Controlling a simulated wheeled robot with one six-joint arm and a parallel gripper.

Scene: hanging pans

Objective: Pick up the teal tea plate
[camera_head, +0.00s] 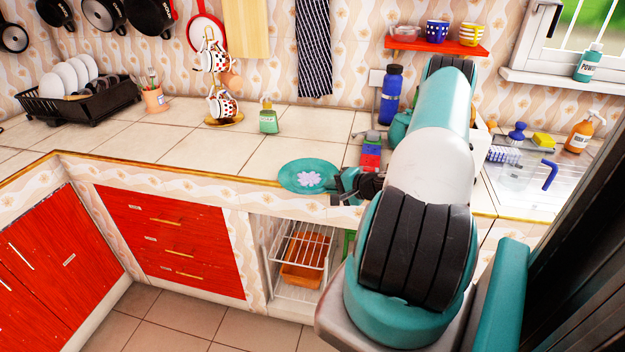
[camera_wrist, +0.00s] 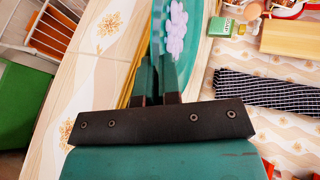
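The teal tea plate (camera_head: 290,177) with a pale lilac flower in its middle is at the front edge of the tiled counter, left of my gripper (camera_head: 345,185) in the head view. The fingertips are at or very near the plate's right rim. In the wrist view the plate (camera_wrist: 203,55) shows behind and to the right of the fingers of my gripper (camera_wrist: 160,55), which cover part of it. The fingers look close together. I cannot tell whether the rim is between them.
Red and blue blocks (camera_head: 370,153) stand just right of the plate, near a blue bottle (camera_head: 391,95). A green soap bottle (camera_head: 268,118) and a mug tree (camera_head: 222,90) stand farther back. The counter left of the plate is clear. An open shelf with a wire rack (camera_head: 298,250) is below.

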